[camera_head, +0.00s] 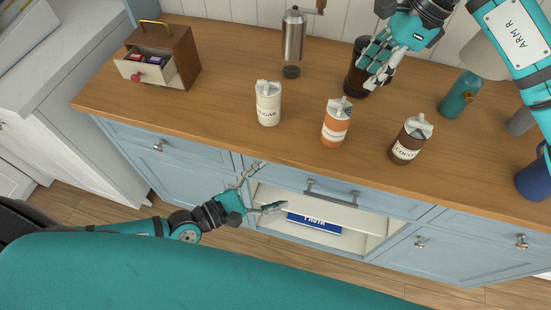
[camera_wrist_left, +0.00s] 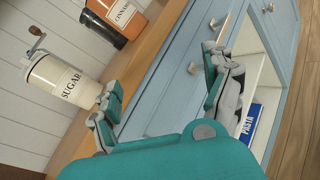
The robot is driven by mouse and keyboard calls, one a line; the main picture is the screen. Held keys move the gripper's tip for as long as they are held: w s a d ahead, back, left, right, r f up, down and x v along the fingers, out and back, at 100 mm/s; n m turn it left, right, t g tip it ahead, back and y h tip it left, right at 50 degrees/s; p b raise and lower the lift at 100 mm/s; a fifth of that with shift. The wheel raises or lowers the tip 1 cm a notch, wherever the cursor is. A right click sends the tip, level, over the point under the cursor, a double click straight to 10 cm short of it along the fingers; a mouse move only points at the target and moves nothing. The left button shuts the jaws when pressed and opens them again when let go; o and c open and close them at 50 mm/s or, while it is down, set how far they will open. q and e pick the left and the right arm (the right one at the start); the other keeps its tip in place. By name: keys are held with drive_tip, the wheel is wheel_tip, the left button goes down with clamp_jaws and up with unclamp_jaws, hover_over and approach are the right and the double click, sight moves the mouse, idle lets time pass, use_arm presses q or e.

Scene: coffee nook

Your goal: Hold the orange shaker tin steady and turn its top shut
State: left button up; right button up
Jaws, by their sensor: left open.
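The orange shaker tin (camera_head: 334,136) stands upright on the wooden counter, between the sugar tin and the cocoa tin. It has a pale label band and a light grey top. In the left wrist view the orange tin (camera_wrist_left: 132,19) is cut off at the upper edge, its top out of view. My left gripper (camera_head: 268,187) is open and empty in front of the counter edge, left of and below the tin, touching nothing. My right gripper (camera_head: 376,64) hangs over the counter behind and right of the tin, apart from it; its finger gap is unclear.
The sugar tin (camera_head: 268,104) and cocoa tin (camera_head: 405,150) flank the orange tin. A dark jar (camera_head: 355,82) stands behind, beside my right gripper. A grinder (camera_head: 292,42), drawer box (camera_head: 165,60) and teal bottle (camera_head: 460,94) are further off.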

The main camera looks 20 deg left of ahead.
sight(336, 126)
use_arm(q)
drive_tip(key=w+d+r+n+t, duration=0.1)
drive_tip(key=w+r+n, duration=0.2)
drive_tip(key=r+n, duration=0.35)
drive_tip(key=shift+h, duration=0.3)
drive_tip(key=x, duration=1.1)
drive_tip(key=r+x, duration=0.1)
drive_tip(key=x, duration=0.5)
drive_tip(key=shift+w, duration=0.1)
drive_tip(key=shift+c, duration=0.2)
drive_tip(key=c, duration=1.3)
